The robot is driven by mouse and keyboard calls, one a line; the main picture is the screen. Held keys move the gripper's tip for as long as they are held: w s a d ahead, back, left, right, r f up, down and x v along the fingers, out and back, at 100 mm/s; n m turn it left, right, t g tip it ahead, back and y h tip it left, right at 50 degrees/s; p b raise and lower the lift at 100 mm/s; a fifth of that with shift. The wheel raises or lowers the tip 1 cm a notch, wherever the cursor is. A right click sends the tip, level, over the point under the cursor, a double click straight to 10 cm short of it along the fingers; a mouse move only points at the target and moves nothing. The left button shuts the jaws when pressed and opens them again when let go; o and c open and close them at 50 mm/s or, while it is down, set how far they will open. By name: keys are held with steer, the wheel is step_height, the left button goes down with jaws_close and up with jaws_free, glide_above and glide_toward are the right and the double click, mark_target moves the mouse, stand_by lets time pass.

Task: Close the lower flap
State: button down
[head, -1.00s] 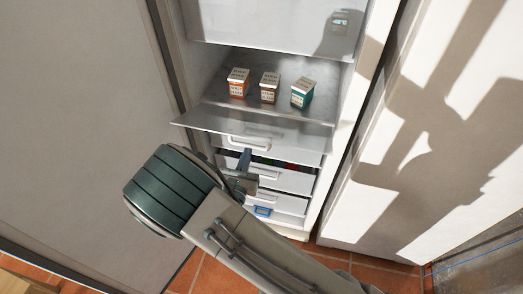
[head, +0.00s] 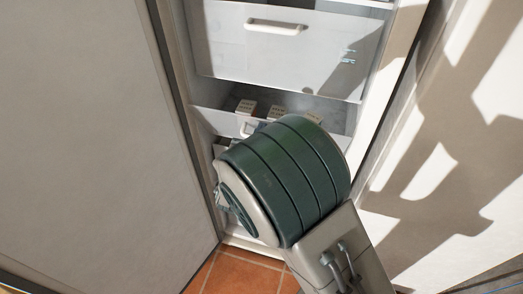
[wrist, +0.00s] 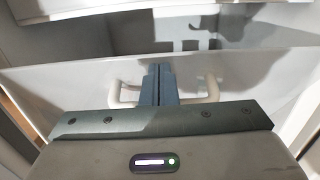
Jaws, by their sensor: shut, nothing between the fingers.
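The lower flap (head: 215,121) is a pale panel that stands tilted part-way up in the freezer, with its top edge apart from the frame. Its handle (head: 246,129) is partly covered by my arm. In the wrist view the lower flap (wrist: 60,86) spans the picture, and its light handle (wrist: 212,90) shows on both sides of my fingers. My gripper (wrist: 158,70) is shut and empty, with its dark fingertips in front of the flap at the handle; whether they touch it I cannot tell. In the head view my arm hides most of the gripper.
An upper flap (head: 225,45) with a handle hangs shut above. Several small boxes (head: 246,106) stand on the shelf behind the lower flap, partly hidden. A large pale door (head: 80,130) is at the left and a white panel (head: 440,200) at the right. Tiled floor (head: 240,272) shows below.

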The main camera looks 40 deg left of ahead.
steer(key=shift+w+a+r+b, duration=0.2)
steer(key=shift+w+a+r, duration=0.15)
steer(key=shift+w, duration=0.45)
steer(key=shift+w+a+r+b, duration=0.3)
steer(key=shift+w+r, duration=0.15)
steer(key=shift+w, duration=0.3)
steer(key=shift+w+a+r+b, duration=0.15)
steer(key=shift+w+a+r, duration=0.2)
steer(key=shift+w, duration=0.55)
steer(key=shift+s+d, duration=0.15)
steer(key=shift+s, duration=0.05)
steer(key=v, duration=0.2)
steer(key=r+b+v, duration=0.1)
steer(key=v, duration=0.1)
steer(key=shift+s, duration=0.25)
steer(key=s+d+r+b, duration=0.2)
steer(key=s+r, duration=0.3)
steer(key=r, duration=0.2)
steer(key=s+d+f+g+b, duration=0.1)
steer(key=s+d+f+b, duration=0.2)
steer(key=s+f, duration=0.55)
steer(key=p+x, duration=0.1)
steer(key=x, duration=0.4)
steer(key=f+p+x, duration=0.1)
steer(key=x, duration=0.4)
steer(key=d+f+p+x, duration=0.1)
steer(key=x, duration=0.4)
steer(key=shift+w+a, duration=0.15)
steer(key=shift+w, duration=0.25)
